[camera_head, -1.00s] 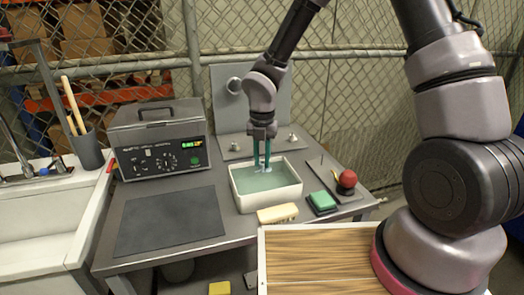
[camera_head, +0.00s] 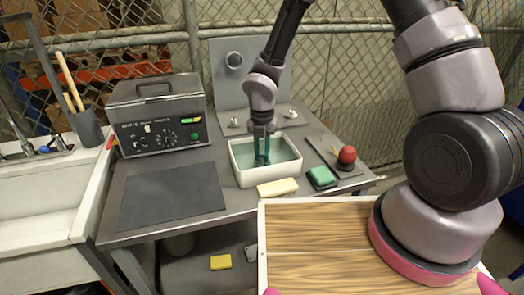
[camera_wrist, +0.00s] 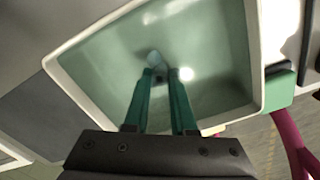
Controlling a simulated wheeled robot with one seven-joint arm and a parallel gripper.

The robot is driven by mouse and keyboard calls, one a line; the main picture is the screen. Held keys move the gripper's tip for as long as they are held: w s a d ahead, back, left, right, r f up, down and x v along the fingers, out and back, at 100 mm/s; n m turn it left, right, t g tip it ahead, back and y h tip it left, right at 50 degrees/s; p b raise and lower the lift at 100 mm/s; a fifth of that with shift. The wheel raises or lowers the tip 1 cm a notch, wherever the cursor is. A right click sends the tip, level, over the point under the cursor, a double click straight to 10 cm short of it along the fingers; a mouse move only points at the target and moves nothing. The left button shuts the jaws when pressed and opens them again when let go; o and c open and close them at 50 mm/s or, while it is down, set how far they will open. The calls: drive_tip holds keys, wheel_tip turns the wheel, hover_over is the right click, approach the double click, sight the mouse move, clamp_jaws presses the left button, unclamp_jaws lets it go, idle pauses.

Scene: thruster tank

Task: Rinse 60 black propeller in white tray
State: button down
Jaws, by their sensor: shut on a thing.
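The white tray (camera_head: 268,178) stands on the grey bench and holds greenish liquid. My gripper (camera_head: 262,158) points down into it, with its teal fingertips in the liquid. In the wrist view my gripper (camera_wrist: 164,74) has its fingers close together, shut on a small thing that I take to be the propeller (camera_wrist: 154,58).
A grey machine with a lidded top (camera_head: 158,120) stands at the left, with a dark mat (camera_head: 172,195) before it. A sink (camera_head: 35,190) is at far left.

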drive_tip(key=shift+d, duration=0.2)
idle(0.4)
drive_tip(key=shift+w+d, duration=0.2)
drive_tip(key=shift+d, duration=0.4)
drive_tip(key=shift+a, duration=0.15)
drive_tip(key=shift+s+a, duration=0.2)
drive_tip(key=shift+a, duration=0.45)
drive_tip(key=shift+d, duration=0.15)
drive_tip(key=shift+w+d, duration=0.2)
drive_tip(key=shift+d, duration=0.45)
wheel_tip(320, 180, up, 9)
drive_tip(key=shift+f, duration=0.2)
idle(1.3)
